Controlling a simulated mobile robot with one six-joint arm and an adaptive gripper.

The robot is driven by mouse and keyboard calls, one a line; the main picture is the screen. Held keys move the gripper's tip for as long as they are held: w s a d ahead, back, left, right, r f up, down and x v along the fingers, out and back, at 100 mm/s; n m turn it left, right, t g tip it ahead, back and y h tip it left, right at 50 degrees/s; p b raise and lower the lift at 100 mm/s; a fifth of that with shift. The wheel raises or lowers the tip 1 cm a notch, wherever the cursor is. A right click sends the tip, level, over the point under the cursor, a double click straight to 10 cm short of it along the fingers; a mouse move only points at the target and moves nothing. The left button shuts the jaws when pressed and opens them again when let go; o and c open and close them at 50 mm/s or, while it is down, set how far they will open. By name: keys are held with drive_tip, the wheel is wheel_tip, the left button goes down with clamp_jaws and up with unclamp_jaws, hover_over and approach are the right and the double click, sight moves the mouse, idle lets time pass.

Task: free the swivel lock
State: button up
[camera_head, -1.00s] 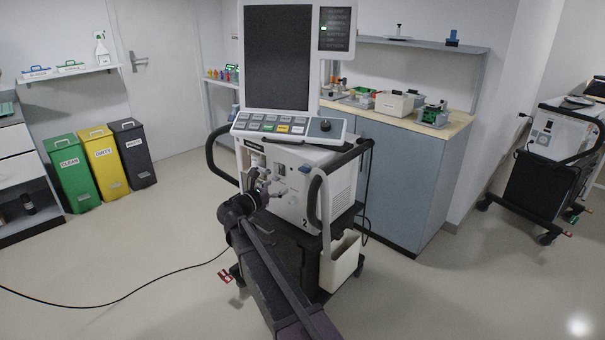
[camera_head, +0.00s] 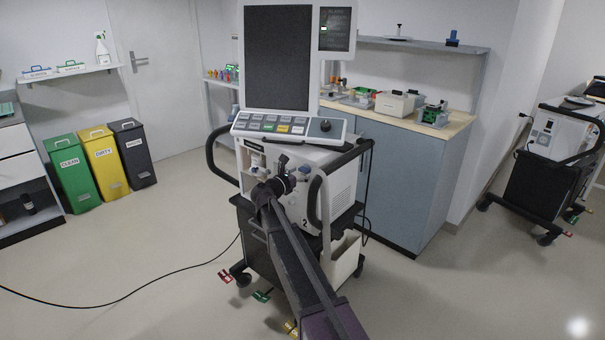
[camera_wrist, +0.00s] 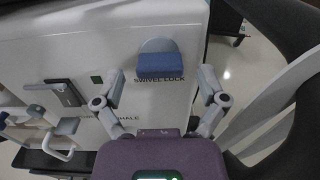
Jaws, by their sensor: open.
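The swivel lock is a blue block on a grey rounded base (camera_wrist: 160,62) on the white ventilator's front panel, with the label SWIVEL LOCK printed under it. It sits upper middle in the wrist view. My gripper (camera_wrist: 163,84) is open, its two grey fingers spread to the left and right of the blue block. I cannot tell whether they touch it, and I see nothing held.
A curved pale hose or handle (camera_wrist: 270,105) is close on the right. A black cable (camera_head: 120,299) crosses the floor. The floor at left is open.

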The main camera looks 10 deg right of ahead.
drive_tip(key=shift+w+d, duration=0.2)
drive_tip(key=shift+d, duration=0.05)
drive_tip(key=c, duration=1.2)
drive_tip(key=shift+o, duration=0.2)
